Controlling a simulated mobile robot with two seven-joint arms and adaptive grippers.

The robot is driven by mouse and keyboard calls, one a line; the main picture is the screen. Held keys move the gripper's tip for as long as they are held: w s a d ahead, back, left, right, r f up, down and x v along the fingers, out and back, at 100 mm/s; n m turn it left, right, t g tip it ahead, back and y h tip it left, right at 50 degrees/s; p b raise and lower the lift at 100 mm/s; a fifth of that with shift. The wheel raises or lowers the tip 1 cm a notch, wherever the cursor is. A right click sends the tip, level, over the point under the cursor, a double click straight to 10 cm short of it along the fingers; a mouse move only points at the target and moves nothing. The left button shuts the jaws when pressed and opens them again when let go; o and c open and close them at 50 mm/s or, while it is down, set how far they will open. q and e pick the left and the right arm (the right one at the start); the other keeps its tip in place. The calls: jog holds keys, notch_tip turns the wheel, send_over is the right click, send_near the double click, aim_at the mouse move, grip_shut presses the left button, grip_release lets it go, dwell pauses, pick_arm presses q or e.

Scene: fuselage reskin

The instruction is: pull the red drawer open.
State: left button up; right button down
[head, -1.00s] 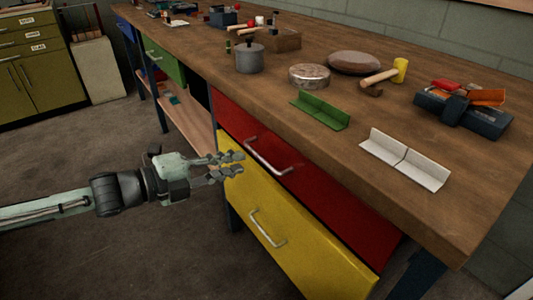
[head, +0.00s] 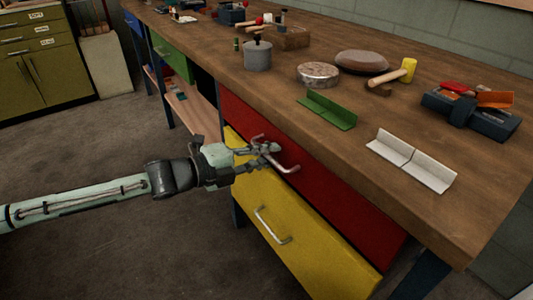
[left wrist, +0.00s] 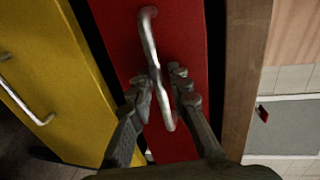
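The red drawer (head: 335,190) is closed in the wooden workbench, above a yellow drawer. Its silver bar handle (head: 290,168) stands out from the front. My left gripper (head: 268,152) is at this handle. In the left wrist view the red drawer's handle (left wrist: 149,40) runs between the two fingers of my left gripper (left wrist: 160,88), one on each side. The fingers are apart, with narrow gaps beside the bar; firm contact is not clear. My right gripper is not in view.
The yellow drawer (head: 300,235) with its own handle is just below. The workbench top (head: 420,215) overhangs the drawers and carries a green angle piece (head: 327,110), a pale angle piece (head: 412,160), a mallet and a toolbox. Open floor lies to the left.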

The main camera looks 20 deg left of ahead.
pick_arm(q)
grip_shut()
dwell(0.3)
jog(key=shift+s+a, duration=0.1)
